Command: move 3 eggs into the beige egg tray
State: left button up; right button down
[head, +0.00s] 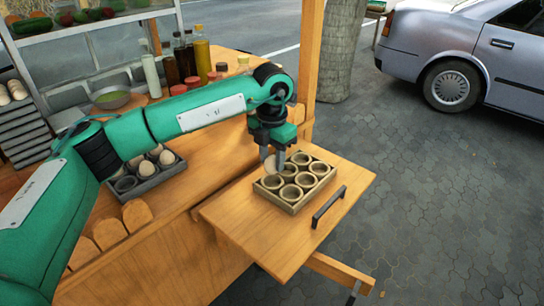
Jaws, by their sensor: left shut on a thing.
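The beige egg tray (322,181) lies on a wooden pull-out board, and the cups I can see in it look empty. My left gripper (276,160) is shut on a pale egg (270,164), held at the tray's far left corner. The egg appears above the tray, but the exact gap cannot be told. A dark grey tray (171,172) on the counter to the left holds more eggs, such as one egg (146,168) near its middle and another egg (167,157) at its right. My arm hides part of that tray. My right gripper is not in view.
The pull-out board (270,240) has a dark handle (328,207) at its right edge. Bottles (202,58), jars and a bowl (112,98) crowd the counter's back. A wooden post (310,60) stands behind my gripper. Stacked trays (22,120) stand far left.

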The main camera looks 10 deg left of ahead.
aim_at(272, 172)
pick_arm(q)
jog(key=shift+f+b, duration=1.5)
jog(key=shift+f, duration=1.05)
dwell(1.0)
jog(key=o, duration=0.7)
